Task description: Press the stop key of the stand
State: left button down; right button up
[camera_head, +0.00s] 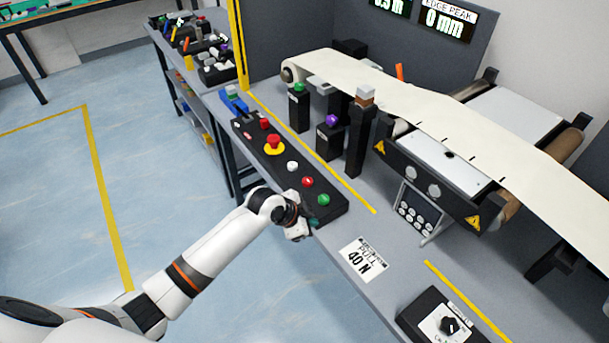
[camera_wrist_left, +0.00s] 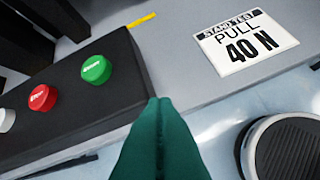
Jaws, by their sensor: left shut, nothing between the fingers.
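The stand's dark key box (camera_head: 335,208) lies along the bench's front edge. A red key (camera_head: 307,182) sits between a white key (camera_head: 292,166) and a green key (camera_head: 323,200). In the left wrist view the red key (camera_wrist_left: 43,98) has white lettering that looks like "STOP", and the green key (camera_wrist_left: 96,70) is to its right. My left gripper (camera_head: 314,222) is shut and empty at the box's near end, beside the green key and apart from the red one. Its teal fingers (camera_wrist_left: 160,108) show together in the left wrist view. My right gripper is out of view.
A red mushroom button on a yellow base (camera_head: 273,146) and another red button (camera_head: 264,124) are farther along the box. Dark posts (camera_head: 357,140) stand behind it. A "PULL 40 N" label (camera_head: 363,259) lies on clear bench to the right, before a knob box (camera_head: 445,322).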

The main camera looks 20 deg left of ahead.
pick_arm(q)
jog(key=shift+m+t, duration=0.3)
jog(key=shift+m, duration=0.4)
jog(key=w+r, duration=0.1)
jog(key=w+a+r, duration=0.1)
jog(key=w, duration=0.1)
jog(key=w+r, duration=0.1)
jog(key=w, duration=0.1)
jog(key=shift+w+a+r, duration=0.25)
jog(key=shift+a+r, duration=0.05)
notch_tip(320, 180, up, 8)
jog(key=m+t, duration=0.1)
jog(key=m, duration=0.1)
send_over(304, 183)
jog(key=shift+w+f, duration=0.1)
jog(key=shift+f, duration=0.1)
jog(key=shift+f, duration=0.15)
notch_tip(304, 183, down, 8)
jog(key=b, duration=0.6)
jog(key=shift+f+b, duration=0.3)
